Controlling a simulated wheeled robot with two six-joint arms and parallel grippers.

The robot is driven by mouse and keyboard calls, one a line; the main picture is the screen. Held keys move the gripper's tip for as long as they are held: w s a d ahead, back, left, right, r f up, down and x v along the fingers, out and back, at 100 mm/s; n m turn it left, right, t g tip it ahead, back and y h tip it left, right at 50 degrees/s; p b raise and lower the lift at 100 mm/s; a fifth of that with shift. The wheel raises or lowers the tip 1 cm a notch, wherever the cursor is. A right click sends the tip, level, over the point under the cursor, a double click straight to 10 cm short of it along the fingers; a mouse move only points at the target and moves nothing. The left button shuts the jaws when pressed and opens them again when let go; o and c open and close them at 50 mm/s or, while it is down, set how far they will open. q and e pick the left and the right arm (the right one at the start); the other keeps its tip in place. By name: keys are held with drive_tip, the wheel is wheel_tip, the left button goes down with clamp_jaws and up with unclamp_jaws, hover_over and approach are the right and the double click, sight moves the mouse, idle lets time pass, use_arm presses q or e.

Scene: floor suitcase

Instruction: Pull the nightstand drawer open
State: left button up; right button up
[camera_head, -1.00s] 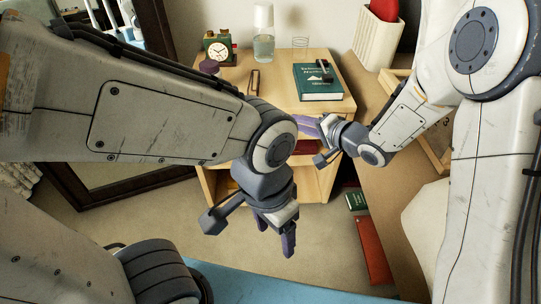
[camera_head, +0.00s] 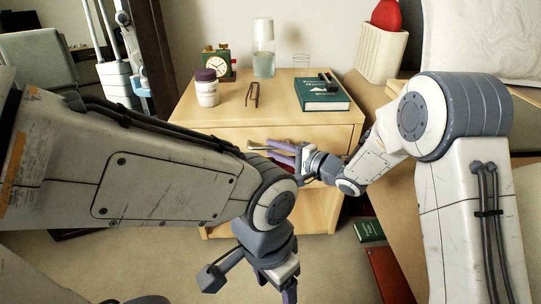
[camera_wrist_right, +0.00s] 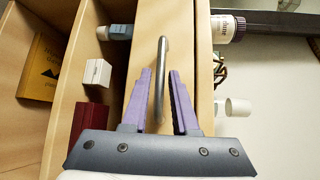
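The light-wood nightstand (camera_head: 290,120) stands ahead in the head view. Its drawer front (camera_wrist_right: 195,60) is a plain vertical panel in the right wrist view and appears closed. A grey metal bar handle (camera_wrist_right: 160,75) runs along that panel. My right gripper (camera_head: 268,147) is at the drawer front. In the right wrist view its two purple fingers (camera_wrist_right: 160,78) are apart, one on each side of the handle, with gaps showing; they do not clamp it. My left gripper (camera_head: 284,290) hangs low in front of the nightstand, empty, its fingertips partly cut off by the picture's lower edge.
On the nightstand top are a white jar (camera_head: 207,92), a clock (camera_head: 217,62), a glass bottle (camera_head: 263,50) and a green book (camera_head: 322,94). Open shelves below hold a yellow book (camera_wrist_right: 42,68) and a white box (camera_wrist_right: 97,72). The bed frame is close at right; books lie on the floor.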

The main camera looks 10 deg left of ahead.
drive_tip(key=shift+x, duration=0.9)
clamp_jaws()
idle(0.8)
